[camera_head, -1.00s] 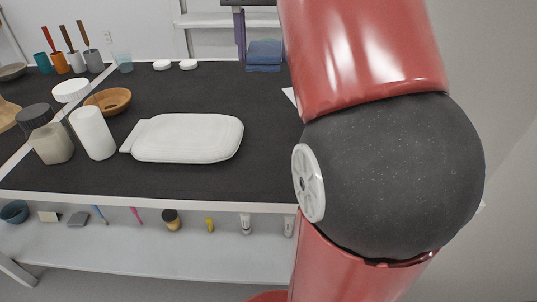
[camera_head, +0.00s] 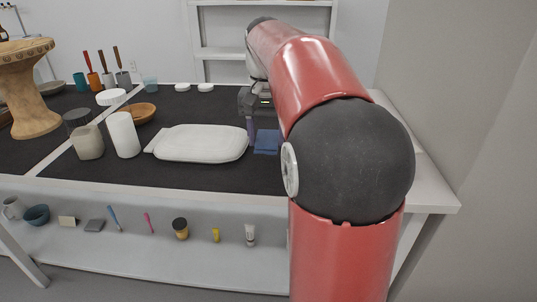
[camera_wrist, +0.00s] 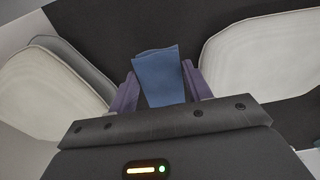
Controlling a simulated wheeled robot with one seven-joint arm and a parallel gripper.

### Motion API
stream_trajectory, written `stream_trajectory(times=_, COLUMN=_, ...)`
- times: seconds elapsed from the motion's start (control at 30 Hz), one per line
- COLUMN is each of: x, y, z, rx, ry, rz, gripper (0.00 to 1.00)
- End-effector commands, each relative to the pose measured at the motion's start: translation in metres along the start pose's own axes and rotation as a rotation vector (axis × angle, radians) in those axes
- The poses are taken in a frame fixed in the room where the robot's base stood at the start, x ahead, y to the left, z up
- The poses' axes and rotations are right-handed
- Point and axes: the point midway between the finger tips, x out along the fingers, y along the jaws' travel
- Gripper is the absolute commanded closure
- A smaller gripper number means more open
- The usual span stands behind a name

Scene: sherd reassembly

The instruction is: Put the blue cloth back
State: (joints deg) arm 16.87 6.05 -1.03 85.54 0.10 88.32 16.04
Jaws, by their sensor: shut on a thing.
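The blue cloth (camera_head: 266,142) shows in the head view just right of the white flat board, over the dark mat. It looks folded. My gripper (camera_head: 251,128) is beside it, with one purple finger along its left edge. In the wrist view my gripper (camera_wrist: 160,72) is shut on the cloth (camera_wrist: 158,80), which sits between the two purple fingers and sticks out past their tips. I cannot tell whether the cloth touches the mat. My red arm hides the area to its right.
The white flat board (camera_head: 203,144) lies close left of the cloth. The wrist view shows pale flat shapes (camera_wrist: 265,55) on both sides. Dark mat (camera_head: 215,105) is bare behind the board.

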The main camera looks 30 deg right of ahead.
Motion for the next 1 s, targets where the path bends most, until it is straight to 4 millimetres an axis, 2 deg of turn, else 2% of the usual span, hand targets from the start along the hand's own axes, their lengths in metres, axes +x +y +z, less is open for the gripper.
stream_trajectory(times=0.1, x=0.029, y=-0.002, z=-0.004, rx=0.001, ry=-0.001, rz=0.000, gripper=0.69)
stream_trajectory(times=0.2, x=0.040, y=-0.002, z=-0.003, rx=0.001, ry=0.000, rz=0.000, gripper=0.69)
stream_trajectory(times=0.63, x=0.042, y=-0.002, z=-0.003, rx=0.002, ry=0.000, rz=0.000, gripper=0.69)
stream_trajectory(times=0.67, x=0.042, y=-0.001, z=-0.003, rx=0.002, ry=0.000, rz=0.000, gripper=0.50)
stream_trajectory(times=0.8, x=0.042, y=-0.001, z=-0.003, rx=0.002, ry=0.000, rz=0.000, gripper=0.31)
stream_trajectory(times=1.0, x=0.042, y=-0.001, z=-0.003, rx=0.002, ry=0.000, rz=0.000, gripper=0.29)
